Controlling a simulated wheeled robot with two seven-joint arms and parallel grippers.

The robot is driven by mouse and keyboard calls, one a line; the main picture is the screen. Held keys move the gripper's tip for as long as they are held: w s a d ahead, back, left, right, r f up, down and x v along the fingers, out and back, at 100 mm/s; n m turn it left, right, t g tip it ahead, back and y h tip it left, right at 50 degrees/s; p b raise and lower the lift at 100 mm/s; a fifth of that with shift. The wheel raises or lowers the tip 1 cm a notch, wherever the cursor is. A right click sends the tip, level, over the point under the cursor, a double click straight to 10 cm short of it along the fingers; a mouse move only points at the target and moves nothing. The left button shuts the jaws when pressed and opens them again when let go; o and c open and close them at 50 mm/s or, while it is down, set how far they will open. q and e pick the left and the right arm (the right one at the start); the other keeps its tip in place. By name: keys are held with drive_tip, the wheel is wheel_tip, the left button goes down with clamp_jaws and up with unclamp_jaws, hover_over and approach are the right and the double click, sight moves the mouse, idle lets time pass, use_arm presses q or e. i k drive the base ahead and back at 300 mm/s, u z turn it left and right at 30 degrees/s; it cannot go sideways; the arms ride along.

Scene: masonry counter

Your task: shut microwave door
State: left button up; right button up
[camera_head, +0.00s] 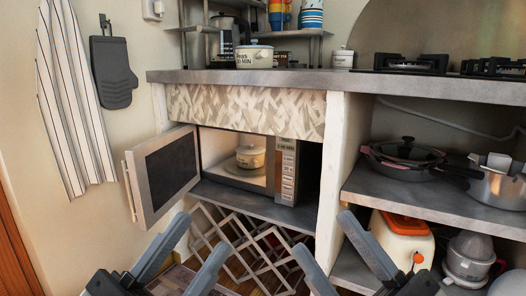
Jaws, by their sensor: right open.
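The microwave (287,172) sits in a recess under the counter, with its control panel at the right. Its door (142,190) stands wide open, swung out to the left, with a dark window. A small cream lidded pot (251,158) sits inside the lit cavity. My right gripper (322,232) is open and empty, low in front of the shelf divider.
A wooden lattice rack (246,252) is under the microwave shelf. Right shelves hold a lidded pan (405,158), a steel pot (497,186) and an orange-and-white appliance (402,236). The counter (300,84) edge overhangs. A mitt (112,72) and striped cloth (72,100) hang left.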

sight(162, 169)
drive_tip(key=k, duration=0.5)
drive_tip(key=u, duration=0.7)
drive_tip(key=i, duration=1.35)
drive_tip(key=z, duration=0.95)
